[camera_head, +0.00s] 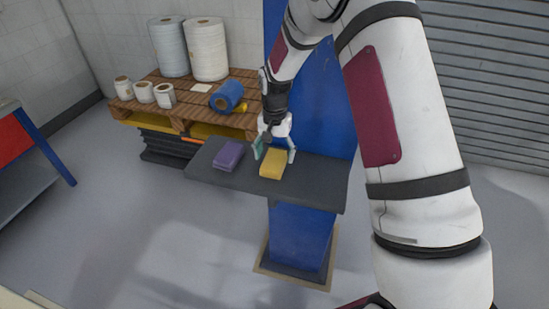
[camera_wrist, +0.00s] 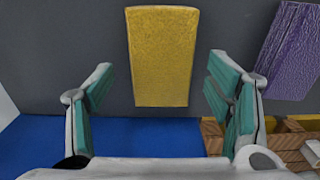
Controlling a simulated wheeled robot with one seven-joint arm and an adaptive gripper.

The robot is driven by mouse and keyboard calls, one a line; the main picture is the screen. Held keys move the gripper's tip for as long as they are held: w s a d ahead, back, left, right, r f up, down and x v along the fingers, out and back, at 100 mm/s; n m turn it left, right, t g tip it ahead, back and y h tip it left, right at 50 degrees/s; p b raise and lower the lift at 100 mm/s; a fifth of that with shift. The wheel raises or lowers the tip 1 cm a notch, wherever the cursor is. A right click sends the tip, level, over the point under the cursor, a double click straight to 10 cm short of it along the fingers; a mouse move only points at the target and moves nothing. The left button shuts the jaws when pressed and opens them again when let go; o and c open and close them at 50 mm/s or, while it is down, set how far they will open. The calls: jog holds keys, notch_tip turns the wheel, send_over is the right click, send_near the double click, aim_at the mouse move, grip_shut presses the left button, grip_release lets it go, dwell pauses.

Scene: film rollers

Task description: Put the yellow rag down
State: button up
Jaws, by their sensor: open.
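The yellow rag (camera_head: 272,163) lies flat on a dark grey shelf (camera_head: 230,181), near its middle. In the wrist view the yellow rag (camera_wrist: 161,58) is whole in sight, ahead of and between the fingers. My gripper (camera_head: 274,154) is open over the shelf at the rag's back end. In the wrist view its teal finger pads (camera_wrist: 158,95) stand wide apart, one on each side of the rag's near end, with gaps between pads and rag. Nothing is held. A purple rag (camera_head: 229,155) lies to the left in the head view; the wrist view shows this purple rag (camera_wrist: 292,48) at right.
A blue stand (camera_head: 302,233) carries the shelf, and a blue panel (camera_head: 335,108) rises behind it. A wooden pallet (camera_head: 190,106) with white rolls (camera_head: 208,50) and a blue roll (camera_head: 226,97) stands behind left. The shelf's right end is bare.

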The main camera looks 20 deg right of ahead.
notch_tip(320, 180, up, 9)
jog(key=b, duration=0.1)
notch_tip(320, 180, up, 8)
jog(key=r+n+t, duration=0.1)
send_over(275, 158)
jog(key=s, duration=0.4)
jog(key=s+r+n+t, duration=0.1)
jog(key=s+r+n, duration=0.1)
jog(key=s, duration=0.6)
jog(key=s+r+n+t, duration=0.2)
jog(key=s+r, duration=0.2)
jog(key=s, duration=0.5)
jog(key=s+r+n+t, duration=0.1)
jog(key=s+r, duration=0.2)
jog(key=s, duration=0.6)
jog(key=shift+s+a+r+n+t, duration=0.2)
jog(key=shift+r+n+t, duration=0.1)
jog(key=shift+n, duration=0.1)
jog(key=shift+w, duration=0.1)
